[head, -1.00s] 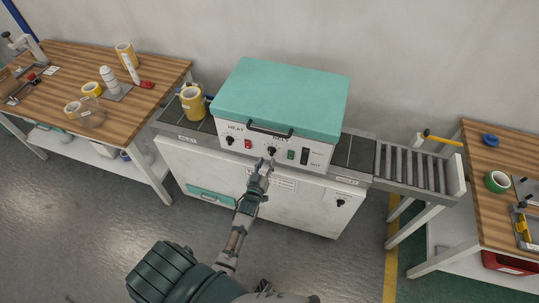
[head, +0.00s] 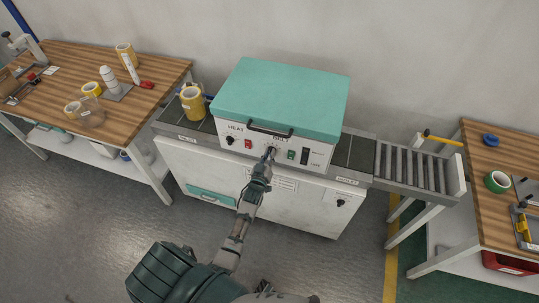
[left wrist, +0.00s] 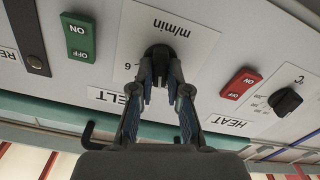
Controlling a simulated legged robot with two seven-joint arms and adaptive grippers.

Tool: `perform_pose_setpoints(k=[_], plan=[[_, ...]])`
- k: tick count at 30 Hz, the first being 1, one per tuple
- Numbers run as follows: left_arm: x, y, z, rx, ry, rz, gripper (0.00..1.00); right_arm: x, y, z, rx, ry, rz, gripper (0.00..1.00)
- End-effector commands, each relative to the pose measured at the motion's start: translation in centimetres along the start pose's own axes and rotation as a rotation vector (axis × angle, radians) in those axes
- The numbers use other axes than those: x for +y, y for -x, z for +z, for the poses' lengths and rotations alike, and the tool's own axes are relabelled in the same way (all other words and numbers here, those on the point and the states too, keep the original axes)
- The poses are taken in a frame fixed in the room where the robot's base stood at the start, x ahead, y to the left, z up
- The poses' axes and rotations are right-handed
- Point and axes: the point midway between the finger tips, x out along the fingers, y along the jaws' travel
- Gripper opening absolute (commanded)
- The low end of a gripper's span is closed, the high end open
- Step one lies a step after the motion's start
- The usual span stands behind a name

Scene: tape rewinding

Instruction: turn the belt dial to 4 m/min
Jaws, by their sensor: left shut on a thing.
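The belt dial (left wrist: 160,55) is a black knob on a white scale plate marked m/min in the left wrist view, which shows the panel upside down. My left gripper (left wrist: 160,80) is shut on this knob, a fingertip on each side. In the head view my left gripper (head: 270,152) reaches the front panel of the white machine (head: 255,165) and covers the dial. A 6 shows on the scale beside the knob; the pointer and the other numbers are hidden or unclear. My right gripper is not in view.
The heat dial (left wrist: 285,102) and a red switch (left wrist: 240,84) sit on one side of the belt dial, a green ON/OFF switch (left wrist: 80,38) on the other. A teal lid with a dark handle (head: 270,130) is above. Wooden tables (head: 150,75) stand at both sides.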

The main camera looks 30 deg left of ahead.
Motion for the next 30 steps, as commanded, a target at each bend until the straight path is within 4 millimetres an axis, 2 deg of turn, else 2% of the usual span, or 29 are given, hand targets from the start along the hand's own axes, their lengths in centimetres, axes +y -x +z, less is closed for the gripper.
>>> perform_pose_setpoints(k=[9,17,18,21,30], plan=[[0.19,-0.06,-0.18,0.002,-0.266,0.000,0.00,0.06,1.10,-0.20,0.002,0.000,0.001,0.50],[0.19,-0.07,-0.11,0.003,-0.281,0.000,0.00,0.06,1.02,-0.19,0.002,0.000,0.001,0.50],[0.19,-0.07,-0.11,0.003,-0.281,0.000,0.20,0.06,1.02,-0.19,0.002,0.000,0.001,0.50],[0.19,-0.07,-0.11,0.003,-0.280,0.000,0.41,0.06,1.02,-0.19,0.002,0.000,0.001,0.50],[0.18,0.11,-0.05,0.002,-0.279,0.000,0.41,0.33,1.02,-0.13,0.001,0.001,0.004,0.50]])
